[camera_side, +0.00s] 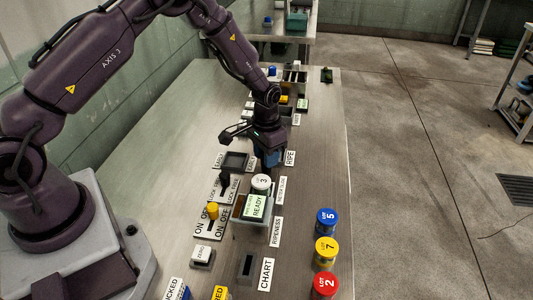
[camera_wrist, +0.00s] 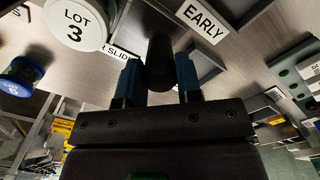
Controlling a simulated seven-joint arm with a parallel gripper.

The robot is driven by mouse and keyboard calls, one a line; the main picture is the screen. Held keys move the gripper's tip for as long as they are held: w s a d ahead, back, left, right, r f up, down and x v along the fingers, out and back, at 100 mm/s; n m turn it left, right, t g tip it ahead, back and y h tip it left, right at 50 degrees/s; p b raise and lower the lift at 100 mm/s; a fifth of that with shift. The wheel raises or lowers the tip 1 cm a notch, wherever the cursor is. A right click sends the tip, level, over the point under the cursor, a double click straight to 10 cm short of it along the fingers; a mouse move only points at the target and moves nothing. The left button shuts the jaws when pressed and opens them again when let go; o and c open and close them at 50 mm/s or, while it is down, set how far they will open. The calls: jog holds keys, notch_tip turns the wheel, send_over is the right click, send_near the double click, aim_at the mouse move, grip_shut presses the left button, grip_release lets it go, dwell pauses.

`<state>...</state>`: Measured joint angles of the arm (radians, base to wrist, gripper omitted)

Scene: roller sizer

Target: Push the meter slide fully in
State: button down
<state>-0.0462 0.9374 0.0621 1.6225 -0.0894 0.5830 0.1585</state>
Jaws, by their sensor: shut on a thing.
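My gripper (camera_side: 270,160) is low over the bench, beside the labels METER SLIDE (camera_side: 282,190) and RIPE (camera_side: 290,158). In the wrist view its two blue fingers (camera_wrist: 159,88) are shut on an upright dark round knob (camera_wrist: 160,55), which appears to be the meter slide's handle. A label ending in SLIDE (camera_wrist: 117,51) lies just left of the knob. In the side view the gripper hides the knob and most of the slide, so how far in it sits cannot be told.
A white LOT 3 can (camera_side: 262,181) stands close in front of my gripper, behind the READY display (camera_side: 256,206). A lock lever (camera_side: 225,184) and a yellow ON/OFF knob (camera_side: 212,211) are to the left. Blue (camera_side: 326,221), yellow (camera_side: 326,251) and red (camera_side: 324,286) lot cans line the right edge.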

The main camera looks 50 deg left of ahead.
aim_at(262, 178)
jog(key=s+d, duration=0.4)
jog(key=d, duration=0.1)
jog(key=shift+s, duration=0.4)
jog(key=shift+a, duration=0.1)
jog(key=c, duration=0.8)
grip_release()
notch_tip(262, 178, up, 13)
